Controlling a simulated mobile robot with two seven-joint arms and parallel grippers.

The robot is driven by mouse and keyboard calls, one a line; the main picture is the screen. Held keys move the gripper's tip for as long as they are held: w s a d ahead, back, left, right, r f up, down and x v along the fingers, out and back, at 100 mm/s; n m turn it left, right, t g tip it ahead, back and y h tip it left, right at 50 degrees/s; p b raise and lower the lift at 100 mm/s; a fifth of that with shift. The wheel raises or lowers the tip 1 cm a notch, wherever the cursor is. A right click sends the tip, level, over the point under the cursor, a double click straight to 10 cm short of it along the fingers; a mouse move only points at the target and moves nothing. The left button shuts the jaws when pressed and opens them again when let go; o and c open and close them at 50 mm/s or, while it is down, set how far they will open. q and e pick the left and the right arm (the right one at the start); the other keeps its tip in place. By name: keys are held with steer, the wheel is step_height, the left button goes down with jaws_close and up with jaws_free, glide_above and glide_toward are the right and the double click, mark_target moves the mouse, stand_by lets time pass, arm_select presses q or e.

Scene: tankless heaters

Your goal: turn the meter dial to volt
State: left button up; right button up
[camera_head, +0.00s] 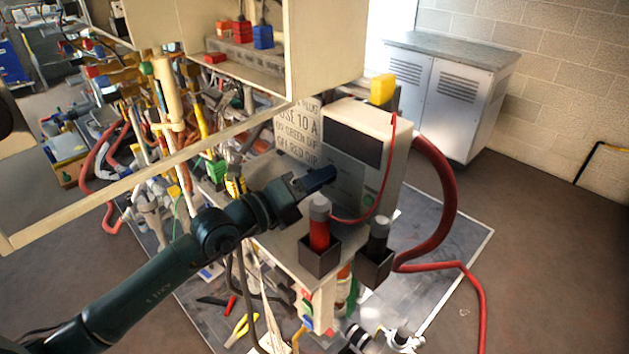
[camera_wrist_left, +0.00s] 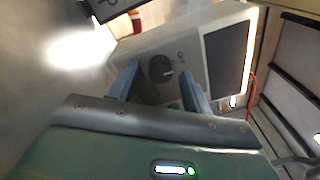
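The meter (camera_head: 398,140) is a pale box with a dark screen, standing on a stand in the middle of the head view. It also shows in the left wrist view (camera_wrist_left: 188,42). Its round dark dial (camera_wrist_left: 160,68) shows in the left wrist view, between and beyond my fingers. I cannot make out the dial in the head view, nor read its setting. My left gripper (camera_head: 322,178) is in front of the meter's face. In the wrist view its two fingers (camera_wrist_left: 160,88) are apart, with nothing held between them; contact with the dial cannot be told. My right gripper is not in view.
A red-handled probe (camera_head: 319,232) and a black-handled probe (camera_head: 378,238) stand in holders beside the meter. A thick red hose (camera_head: 447,190) curves at its right. A sign (camera_head: 297,125) stands behind. A cluttered shelf unit (camera_head: 325,45) is at the left.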

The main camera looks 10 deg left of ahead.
arm_select(q)
steer(key=c, duration=0.9)
steer(key=m+p, duration=0.1)
steer(key=m, duration=0.4)
steer(key=shift+r+y, duration=0.1)
steer(key=shift+y, duration=0.2)
steer(key=m, duration=0.6)
steer(key=shift+y+p, duration=0.35)
steer(key=shift+y, duration=0.05)
steer(key=o, duration=0.9)
steer(key=shift+o, duration=0.2)
steer(key=shift+s+a, duration=0.1)
